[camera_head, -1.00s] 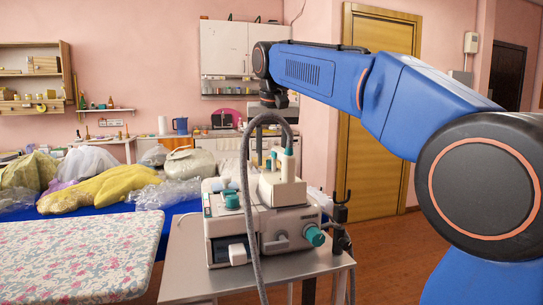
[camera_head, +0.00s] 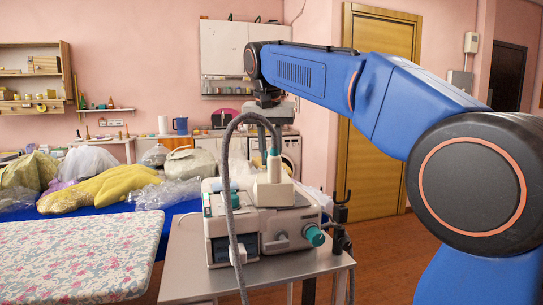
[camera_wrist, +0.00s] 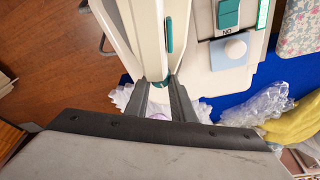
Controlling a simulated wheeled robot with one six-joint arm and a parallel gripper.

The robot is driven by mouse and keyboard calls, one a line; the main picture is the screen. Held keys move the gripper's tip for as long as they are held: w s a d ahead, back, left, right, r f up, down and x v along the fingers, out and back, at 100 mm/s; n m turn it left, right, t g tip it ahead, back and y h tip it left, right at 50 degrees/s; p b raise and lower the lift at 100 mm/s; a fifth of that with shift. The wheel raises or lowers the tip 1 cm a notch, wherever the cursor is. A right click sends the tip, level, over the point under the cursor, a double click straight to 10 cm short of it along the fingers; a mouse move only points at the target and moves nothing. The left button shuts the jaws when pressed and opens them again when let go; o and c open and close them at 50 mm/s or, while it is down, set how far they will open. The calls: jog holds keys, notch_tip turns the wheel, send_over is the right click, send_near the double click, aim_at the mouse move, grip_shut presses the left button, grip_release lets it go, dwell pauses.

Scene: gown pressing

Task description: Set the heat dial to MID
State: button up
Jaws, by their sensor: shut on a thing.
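My gripper (camera_wrist: 160,86) is shut on the near end of a white, teal-trimmed hand iron (camera_wrist: 148,35). In the head view my gripper (camera_head: 268,130) hangs above the upright iron (camera_head: 273,192), and its fingertips are hard to make out behind the hose. The iron is over a beige steam unit (camera_head: 290,218); I cannot tell whether it touches it.
A grey hose (camera_head: 234,220) loops over the unit's front. The unit stands on a small grey table (camera_head: 190,268) with a dark hook (camera_head: 342,208) at right. A floral pressing board (camera_head: 80,250) lies left, with bagged cloth (camera_head: 100,190) behind. Open floor (camera_head: 395,255) is at right.

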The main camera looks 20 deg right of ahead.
jog(key=shift+m, duration=0.3)
jog(key=shift+a+m+g+h, duration=0.1)
jog(key=shift+m+g+h, duration=0.25)
jog(key=shift+m, duration=1.25)
jog(key=o, duration=1.1)
jog(key=shift+w, duration=0.1)
